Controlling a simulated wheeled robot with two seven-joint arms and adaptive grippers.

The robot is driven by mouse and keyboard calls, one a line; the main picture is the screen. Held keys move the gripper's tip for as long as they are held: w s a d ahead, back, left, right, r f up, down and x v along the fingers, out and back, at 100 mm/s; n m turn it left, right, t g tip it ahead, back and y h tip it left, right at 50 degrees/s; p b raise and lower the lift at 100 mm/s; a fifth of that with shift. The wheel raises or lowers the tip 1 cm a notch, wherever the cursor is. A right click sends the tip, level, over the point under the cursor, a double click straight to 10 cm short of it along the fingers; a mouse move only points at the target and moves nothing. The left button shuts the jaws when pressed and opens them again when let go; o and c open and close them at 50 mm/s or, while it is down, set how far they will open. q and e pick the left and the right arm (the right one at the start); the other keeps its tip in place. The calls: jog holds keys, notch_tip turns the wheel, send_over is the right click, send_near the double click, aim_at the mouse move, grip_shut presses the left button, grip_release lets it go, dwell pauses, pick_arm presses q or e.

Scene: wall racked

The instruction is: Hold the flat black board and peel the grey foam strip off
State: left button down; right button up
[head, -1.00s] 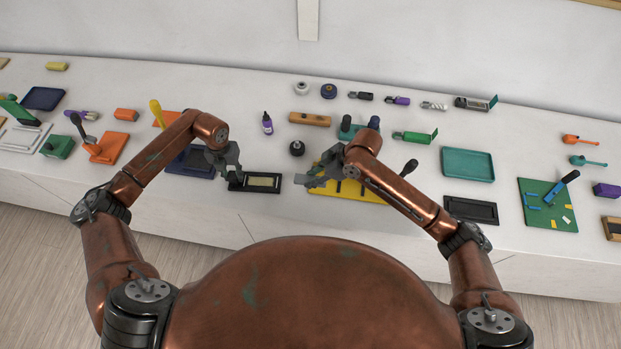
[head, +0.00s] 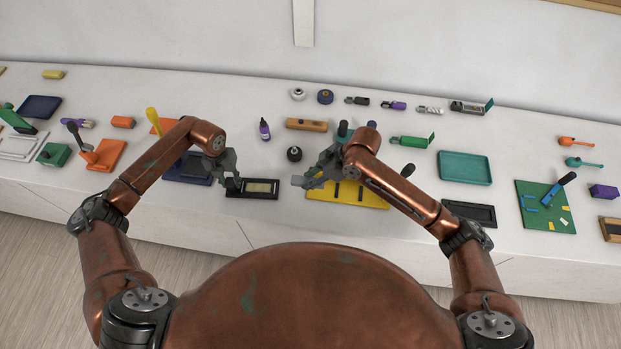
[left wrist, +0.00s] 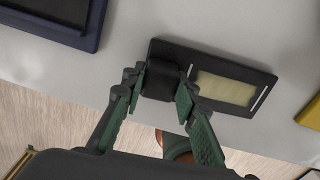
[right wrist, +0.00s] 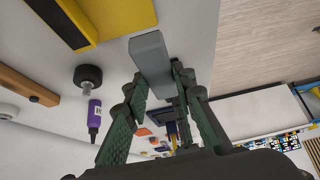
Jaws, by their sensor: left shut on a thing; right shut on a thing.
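The flat black board (head: 276,190) lies near the counter's front edge, with a pale cream panel (head: 262,187) bare on its face. My left gripper (head: 232,186) is at its left end. In the left wrist view, the gripper (left wrist: 160,88) is shut on the board's raised black block, and the board (left wrist: 205,53) extends to the right. My right gripper (head: 307,182) is shut on the grey foam strip (head: 297,181), right of the board and apart from it. In the right wrist view, the strip (right wrist: 150,50) sticks out beyond the fingertips.
A yellow board (head: 365,198) lies under and beside my right gripper. A dark blue tray (head: 190,172) is close on the left. A black knob (head: 294,154), a purple bottle (head: 264,130) and a wooden block (head: 306,124) stand behind. A black tray (head: 470,214) lies right.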

pick_arm(q)
jog(key=c, duration=1.5)
grip_release()
jog(key=shift+o, duration=0.2)
notch_tip(320, 180, up, 12)
jog(key=shift+r, duration=0.1)
